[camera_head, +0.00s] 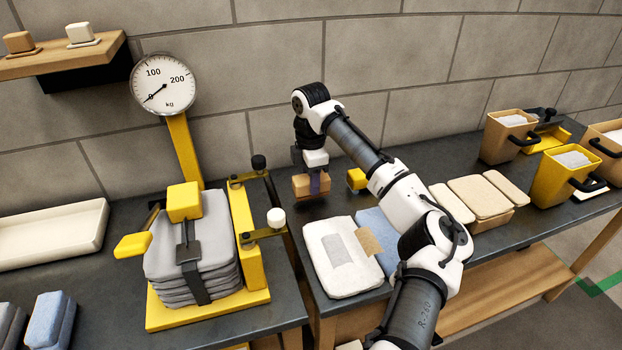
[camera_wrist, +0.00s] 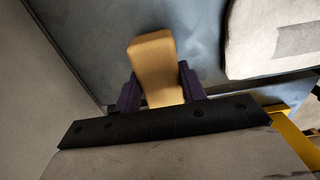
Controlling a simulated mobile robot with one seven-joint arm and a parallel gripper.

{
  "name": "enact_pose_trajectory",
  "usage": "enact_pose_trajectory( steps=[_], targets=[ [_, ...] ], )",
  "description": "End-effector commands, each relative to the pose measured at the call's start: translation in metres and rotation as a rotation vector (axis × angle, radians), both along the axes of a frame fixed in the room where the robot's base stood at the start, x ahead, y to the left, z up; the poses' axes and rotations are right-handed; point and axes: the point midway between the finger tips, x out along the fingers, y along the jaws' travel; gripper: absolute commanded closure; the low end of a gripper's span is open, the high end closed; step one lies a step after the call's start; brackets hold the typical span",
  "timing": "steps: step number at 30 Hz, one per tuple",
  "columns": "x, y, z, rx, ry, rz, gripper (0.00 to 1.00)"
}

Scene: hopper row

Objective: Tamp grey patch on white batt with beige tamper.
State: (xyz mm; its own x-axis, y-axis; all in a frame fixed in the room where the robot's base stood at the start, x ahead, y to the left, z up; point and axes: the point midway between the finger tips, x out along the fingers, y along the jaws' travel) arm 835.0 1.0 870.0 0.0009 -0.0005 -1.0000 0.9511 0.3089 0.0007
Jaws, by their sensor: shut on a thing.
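The beige tamper (camera_head: 301,187) is a tan block held in my gripper (camera_head: 314,183), over the back left part of the middle table. In the wrist view the tamper (camera_wrist: 153,58) sits between the two purple fingers of my gripper (camera_wrist: 155,90), which are shut on it. The white batt (camera_head: 318,274) lies flat near the front left of that table. Its grey patch (camera_head: 340,248) lies on top, apart from the tamper. The white batt (camera_wrist: 258,40) and grey patch (camera_wrist: 298,40) also show in part at the wrist view's upper right.
A blue batt (camera_head: 371,219) with a tan patch (camera_head: 369,241) lies right beside the white batt, partly behind my arm. A yellow block (camera_head: 357,179) stands behind. A scale with stacked grey bags (camera_head: 190,250) stands left. Beige batts (camera_head: 480,196) and hoppers (camera_head: 563,178) are right.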

Motion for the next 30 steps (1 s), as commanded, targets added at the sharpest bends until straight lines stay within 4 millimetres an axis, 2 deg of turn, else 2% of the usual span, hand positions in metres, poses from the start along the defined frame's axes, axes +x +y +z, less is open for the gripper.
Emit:
enact_pose_trajectory(
  steps=[1,14,30],
  targets=[
    [0.0,0.0,0.008,0.0,0.0,0.0,0.87],
    [0.0,0.0,0.041,0.001,0.0,0.0,0.87],
    [0.0,0.0,0.042,0.001,0.0,0.0,0.87]
  ],
)
